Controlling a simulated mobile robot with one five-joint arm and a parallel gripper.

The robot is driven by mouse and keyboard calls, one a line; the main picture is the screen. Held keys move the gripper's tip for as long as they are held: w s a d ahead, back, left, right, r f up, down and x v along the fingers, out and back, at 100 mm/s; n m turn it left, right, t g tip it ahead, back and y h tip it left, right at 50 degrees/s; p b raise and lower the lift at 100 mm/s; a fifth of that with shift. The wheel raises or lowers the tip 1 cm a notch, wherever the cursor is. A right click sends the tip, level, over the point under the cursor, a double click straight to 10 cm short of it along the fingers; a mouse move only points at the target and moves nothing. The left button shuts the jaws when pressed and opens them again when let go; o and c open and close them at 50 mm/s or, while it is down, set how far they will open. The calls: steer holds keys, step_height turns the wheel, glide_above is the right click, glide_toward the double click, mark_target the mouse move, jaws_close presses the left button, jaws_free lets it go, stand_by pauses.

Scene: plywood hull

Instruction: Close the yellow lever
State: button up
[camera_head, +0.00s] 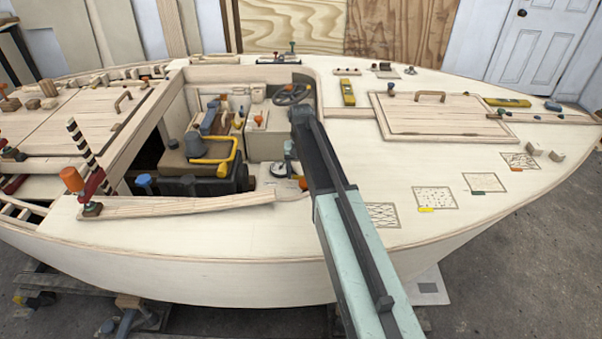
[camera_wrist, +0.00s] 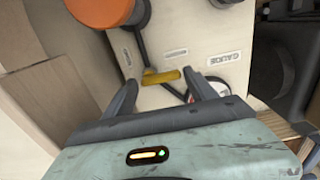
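The yellow lever (camera_wrist: 161,76) is a short yellow bar on a pale panel (camera_wrist: 190,40), seen in the wrist view. It lies roughly level in the picture, just beyond my gripper and between the lines of its fingers. My gripper (camera_wrist: 166,90) is open, with one dark finger on each side and nothing held between them. I cannot tell whether a finger touches the lever. In the head view my arm reaches into the boat's cockpit. My fingers and the lever are not clearly visible there.
An orange round knob (camera_wrist: 98,10) with a dark hose sits above left of the lever. A label reading GAUGE (camera_wrist: 222,58) is at the right. In the head view, an engine with a yellow pipe (camera_head: 222,150) and a steering wheel (camera_head: 292,94) stand near my arm.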

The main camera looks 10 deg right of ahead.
step_height(320, 180, up, 8)
steer(key=p, duration=0.7)
steer(key=shift+f+p, duration=0.1)
steer(key=shift+p, duration=0.3)
